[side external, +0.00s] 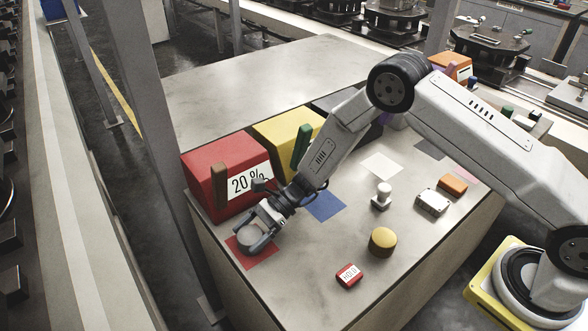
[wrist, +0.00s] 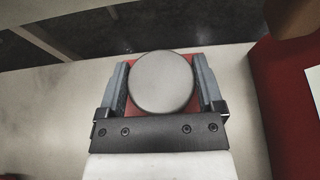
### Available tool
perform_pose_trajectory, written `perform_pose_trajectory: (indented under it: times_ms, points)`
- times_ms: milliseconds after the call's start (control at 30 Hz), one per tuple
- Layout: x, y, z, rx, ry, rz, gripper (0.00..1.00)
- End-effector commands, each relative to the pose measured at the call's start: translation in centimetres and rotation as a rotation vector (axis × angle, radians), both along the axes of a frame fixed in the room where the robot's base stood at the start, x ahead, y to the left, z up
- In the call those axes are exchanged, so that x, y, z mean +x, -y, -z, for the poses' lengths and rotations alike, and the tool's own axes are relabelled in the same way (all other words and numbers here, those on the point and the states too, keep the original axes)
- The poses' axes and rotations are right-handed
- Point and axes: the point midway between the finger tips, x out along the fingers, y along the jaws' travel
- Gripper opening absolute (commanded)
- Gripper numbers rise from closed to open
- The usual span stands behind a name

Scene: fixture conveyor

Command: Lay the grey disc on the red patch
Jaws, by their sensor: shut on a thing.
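The grey disc (side external: 249,236) is between the fingers of my gripper (side external: 258,240), over the red patch (side external: 263,258) at the table's near left corner. In the wrist view the round top of the disc (wrist: 163,82) fills the space between the two fingers of my gripper (wrist: 162,85), which is shut on it. Parts of the red patch (wrist: 132,98) show beside and behind the disc there. I cannot tell whether the disc touches the patch or is held just above it.
A red box (side external: 205,175) marked "20 %" stands close behind my gripper, with a yellow box (side external: 275,137) beyond. The table edge is close.

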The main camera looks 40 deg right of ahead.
Motion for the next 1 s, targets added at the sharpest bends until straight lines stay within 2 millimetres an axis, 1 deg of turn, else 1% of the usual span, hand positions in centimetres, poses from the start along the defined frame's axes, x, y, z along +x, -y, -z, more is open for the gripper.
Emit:
perform_pose_trajectory:
  times_ms: [167,200,233,267,533,667,867,1000]
  points:
    - [0.1,0.0,0.1,0.001,0.001,0.001,0.01]
    - [0.1,0.0,0.1,0.002,0.001,0.001,0.89]
    - [0.1,0.0,0.1,0.002,0.001,0.001,0.98]
    - [0.1,0.0,0.1,0.001,0.001,0.001,1.0]
    - [0.0,0.1,0.2,0.0,0.0,0.0,1.0]
    - [0.1,0.5,0.0,0.0,0.001,0.002,1.0]
    - [0.1,2.3,-0.8,0.0,0.001,0.003,1.0]
    - [0.1,4.0,-1.6,0.001,0.002,0.003,1.0]
